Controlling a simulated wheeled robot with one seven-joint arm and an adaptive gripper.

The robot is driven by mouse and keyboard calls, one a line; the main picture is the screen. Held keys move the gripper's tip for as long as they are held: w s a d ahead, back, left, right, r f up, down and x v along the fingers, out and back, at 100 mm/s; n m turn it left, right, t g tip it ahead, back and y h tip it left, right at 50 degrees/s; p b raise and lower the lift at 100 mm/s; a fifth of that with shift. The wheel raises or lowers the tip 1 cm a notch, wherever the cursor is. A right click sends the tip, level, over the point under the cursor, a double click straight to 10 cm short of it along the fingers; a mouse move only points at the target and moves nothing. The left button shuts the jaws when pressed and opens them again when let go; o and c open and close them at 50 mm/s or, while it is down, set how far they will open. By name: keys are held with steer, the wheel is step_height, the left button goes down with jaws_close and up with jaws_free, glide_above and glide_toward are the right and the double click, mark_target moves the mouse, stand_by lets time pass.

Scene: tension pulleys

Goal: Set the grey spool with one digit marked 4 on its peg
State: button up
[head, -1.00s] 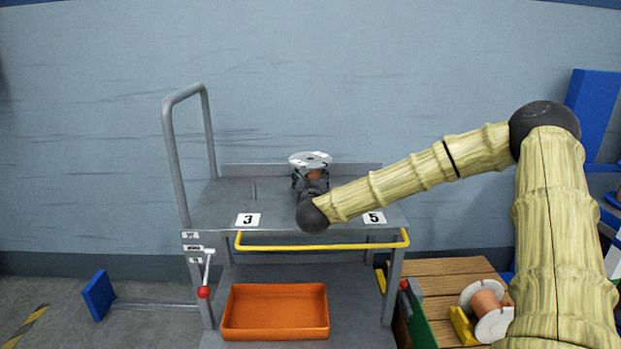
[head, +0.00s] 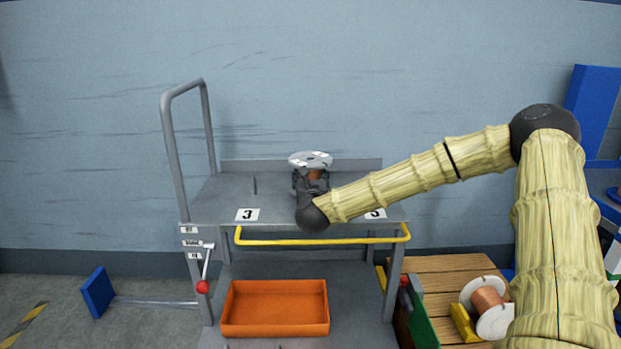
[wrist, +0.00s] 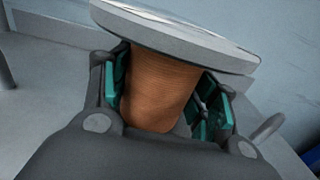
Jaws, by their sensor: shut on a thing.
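A grey-flanged spool (head: 311,159) with copper-coloured winding is upright over the cart's top deck. Marks on its flange are too small to read. My gripper (head: 311,183) is shut around the winding. The wrist view shows the winding (wrist: 160,88) between the green finger pads, below the wide grey flange (wrist: 180,38). The lower flange is hidden, and I cannot tell whether the spool is on a peg. A thin bare peg (head: 254,186) stands behind the label 3 (head: 247,214). The label 5 (head: 375,213) is partly covered by my arm. No label 4 shows.
The cart has a tall handle (head: 171,150) at left and a yellow rail (head: 320,243) in front. An orange tray (head: 275,308) sits on its lower shelf. Another white-flanged copper spool (head: 489,307) lies on a wooden pallet (head: 440,277) at right. The top deck's left side is mostly clear.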

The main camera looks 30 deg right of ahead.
steer(key=shift+f+b, duration=0.5)
steer(key=shift+b, duration=0.05)
stand_by(0.5)
steer(key=o, duration=1.5)
steer(key=shift+f, duration=0.1)
steer(key=v, duration=0.6)
steer(key=shift+s+a, duration=0.15)
steer(key=shift+s, duration=0.05)
steer(key=shift+s+a, duration=0.25)
steer(key=shift+s, duration=0.15)
